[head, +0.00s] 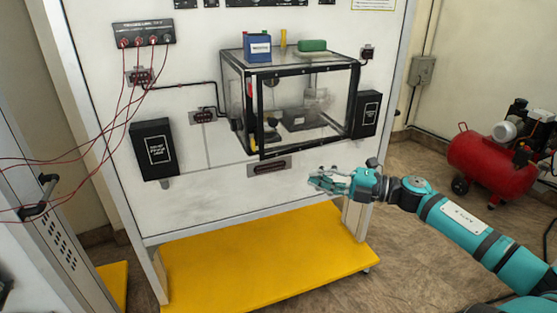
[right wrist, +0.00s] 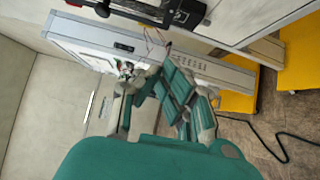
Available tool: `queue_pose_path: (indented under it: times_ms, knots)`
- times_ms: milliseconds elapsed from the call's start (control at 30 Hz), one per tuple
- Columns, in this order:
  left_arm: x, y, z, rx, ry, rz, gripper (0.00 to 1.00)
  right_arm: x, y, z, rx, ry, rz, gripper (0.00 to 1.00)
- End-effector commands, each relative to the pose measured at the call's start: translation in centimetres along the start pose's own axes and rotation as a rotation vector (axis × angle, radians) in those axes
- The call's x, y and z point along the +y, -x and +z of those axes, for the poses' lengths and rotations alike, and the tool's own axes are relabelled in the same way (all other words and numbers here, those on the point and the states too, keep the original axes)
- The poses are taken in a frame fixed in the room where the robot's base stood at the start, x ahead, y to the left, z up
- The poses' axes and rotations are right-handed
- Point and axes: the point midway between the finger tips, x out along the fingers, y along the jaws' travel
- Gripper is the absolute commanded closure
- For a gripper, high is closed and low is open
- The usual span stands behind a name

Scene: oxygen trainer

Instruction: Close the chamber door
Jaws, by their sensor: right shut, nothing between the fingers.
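The chamber (head: 238,88) is a clear box with black edges, mounted on a white upright panel. Its clear, black-framed front (head: 305,72) faces me, and grey parts show inside. I cannot tell whether the door stands slightly ajar or is flush. My right gripper (head: 314,181) is shut and empty, below the chamber's lower right corner and apart from it. Its fingers also show in the right wrist view (right wrist: 160,85). My left gripper is not in view.
A blue box (head: 257,48) and a green block (head: 312,45) sit on the chamber's top. Black boxes (head: 154,150) flank it. A yellow base board (head: 255,260) lies below. Red cables (head: 90,140) hang at left. A red compressor (head: 492,163) stands at right.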

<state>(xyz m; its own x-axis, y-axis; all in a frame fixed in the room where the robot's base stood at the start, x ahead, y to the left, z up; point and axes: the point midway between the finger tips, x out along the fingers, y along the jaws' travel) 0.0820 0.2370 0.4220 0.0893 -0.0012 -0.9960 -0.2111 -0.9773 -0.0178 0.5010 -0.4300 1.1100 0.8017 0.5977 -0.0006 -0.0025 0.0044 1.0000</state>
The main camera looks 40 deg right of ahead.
Motion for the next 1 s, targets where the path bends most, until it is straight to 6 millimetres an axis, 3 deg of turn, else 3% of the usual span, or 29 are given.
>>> queue_pose_path:
  times_ms: [100,233,567,1000]
  knots:
    - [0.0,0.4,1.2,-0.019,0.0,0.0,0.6,0.3,-1.9,0.1,0.0,0.001,0.004,1.0]
    - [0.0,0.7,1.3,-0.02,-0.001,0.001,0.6,0.4,-3.8,0.2,-0.003,0.001,0.005,1.0]
    - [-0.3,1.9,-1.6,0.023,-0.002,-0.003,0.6,0.5,-8.4,0.1,-0.003,-0.001,0.006,1.0]
    - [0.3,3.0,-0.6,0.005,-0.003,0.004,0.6,0.2,-10.8,2.9,-0.005,-0.003,0.004,1.0]
